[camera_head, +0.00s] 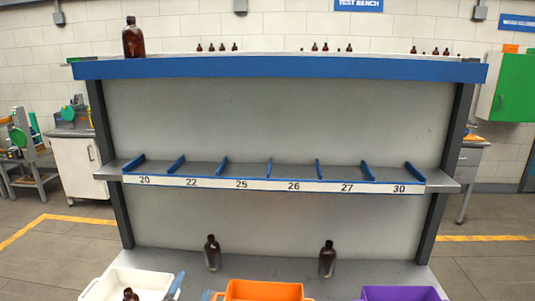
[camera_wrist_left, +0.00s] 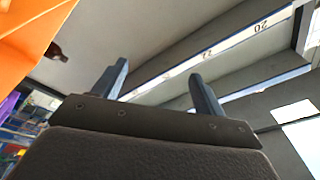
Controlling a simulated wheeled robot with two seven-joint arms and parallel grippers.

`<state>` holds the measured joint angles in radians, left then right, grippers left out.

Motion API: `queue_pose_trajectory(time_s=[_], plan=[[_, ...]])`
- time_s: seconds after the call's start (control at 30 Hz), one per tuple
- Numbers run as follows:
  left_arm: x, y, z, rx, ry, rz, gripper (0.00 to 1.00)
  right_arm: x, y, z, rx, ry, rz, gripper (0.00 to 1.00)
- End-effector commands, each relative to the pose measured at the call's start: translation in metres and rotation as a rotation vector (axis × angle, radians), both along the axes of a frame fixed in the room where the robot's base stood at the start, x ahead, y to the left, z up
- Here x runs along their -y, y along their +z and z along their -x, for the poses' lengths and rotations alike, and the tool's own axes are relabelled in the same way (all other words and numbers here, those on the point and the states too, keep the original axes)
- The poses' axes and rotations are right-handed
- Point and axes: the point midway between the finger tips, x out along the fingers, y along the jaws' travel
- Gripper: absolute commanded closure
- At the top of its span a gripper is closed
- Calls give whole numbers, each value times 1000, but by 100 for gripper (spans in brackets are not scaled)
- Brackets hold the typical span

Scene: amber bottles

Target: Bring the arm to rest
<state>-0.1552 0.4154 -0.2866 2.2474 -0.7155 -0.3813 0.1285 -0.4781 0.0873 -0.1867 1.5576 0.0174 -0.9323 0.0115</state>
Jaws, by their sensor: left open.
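My left gripper (camera_head: 191,291) shows only its fingertips at the bottom of the head view, between the white bin and the orange bin. In the left wrist view (camera_wrist_left: 158,70) its two fingers stand well apart with nothing between them. An amber bottle (camera_head: 213,253) stands upright on the lower board behind the gripper. A second amber bottle (camera_head: 327,259) stands on the same board to the right. Another bottle (camera_head: 130,294) is in the white bin (camera_head: 150,279). My right gripper is not in view.
The orange bin (camera_head: 264,290) and purple bin (camera_head: 400,294) stand along the front. The numbered shelf (camera_head: 280,186) is empty between its blue dividers. A large amber bottle (camera_head: 133,38) and several small ones stand on the blue-edged top shelf (camera_head: 280,69).

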Motion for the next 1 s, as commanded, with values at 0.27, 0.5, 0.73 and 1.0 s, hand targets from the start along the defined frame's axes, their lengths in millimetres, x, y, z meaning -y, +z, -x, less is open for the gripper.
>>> queue_pose_trajectory(time_s=[0.27, 0.5, 0.73, 1.0], plan=[[-39, -95, 68, -473, 281, 280, 29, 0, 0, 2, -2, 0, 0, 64], [-41, -166, 159, -904, 431, 438, 29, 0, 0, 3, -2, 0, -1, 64], [-32, -195, 219, -1153, 481, 498, 29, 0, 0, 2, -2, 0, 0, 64], [-22, -209, 270, -1350, 504, 535, 29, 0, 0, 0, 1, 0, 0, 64]])
